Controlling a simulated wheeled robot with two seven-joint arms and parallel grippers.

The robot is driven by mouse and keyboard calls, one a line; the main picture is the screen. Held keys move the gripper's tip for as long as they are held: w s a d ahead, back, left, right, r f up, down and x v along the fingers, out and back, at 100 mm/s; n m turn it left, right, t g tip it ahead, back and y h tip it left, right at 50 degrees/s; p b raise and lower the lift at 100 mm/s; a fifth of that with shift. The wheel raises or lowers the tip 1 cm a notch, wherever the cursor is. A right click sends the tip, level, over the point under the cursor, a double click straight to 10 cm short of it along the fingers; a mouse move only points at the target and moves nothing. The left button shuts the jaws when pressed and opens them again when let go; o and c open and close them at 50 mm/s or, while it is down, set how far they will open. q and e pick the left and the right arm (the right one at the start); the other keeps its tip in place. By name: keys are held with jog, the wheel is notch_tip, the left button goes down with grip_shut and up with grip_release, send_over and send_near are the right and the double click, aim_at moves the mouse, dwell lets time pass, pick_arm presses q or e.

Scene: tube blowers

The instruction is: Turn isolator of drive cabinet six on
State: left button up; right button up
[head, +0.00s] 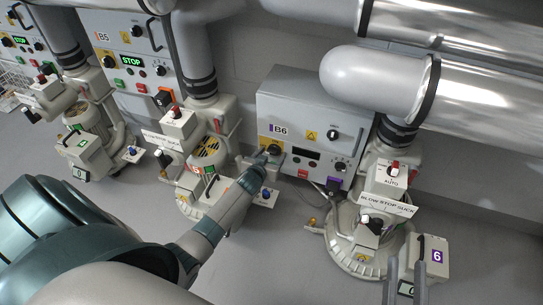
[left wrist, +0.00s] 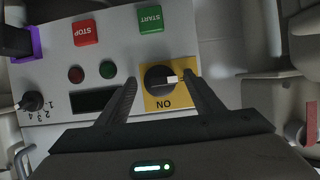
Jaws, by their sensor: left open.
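The grey drive cabinet B6 (head: 310,115) stands against the wall at centre. Its isolator is a black knob (left wrist: 158,77) on a yellow plate (left wrist: 152,103), seen upside down in the left wrist view. The knob's white mark points right there, while the word ON is below the knob. My left gripper (head: 264,156) is at the cabinet's left side. Its open fingers (left wrist: 160,84) stand either side of the knob, with gaps visible. In the head view the gripper partly hides the isolator. My right gripper (head: 404,280) is open and empty at the bottom right.
The cabinet has a green START button (left wrist: 150,19), a red STOP button (left wrist: 86,33), a dark display (left wrist: 94,101) and a small selector (left wrist: 33,101). Blower six (head: 355,245) stands right of the cabinet, below large pipes (head: 400,80). Cabinet B5 (head: 125,60) is further left.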

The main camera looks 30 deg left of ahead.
pick_arm(q)
jog(key=c, duration=1)
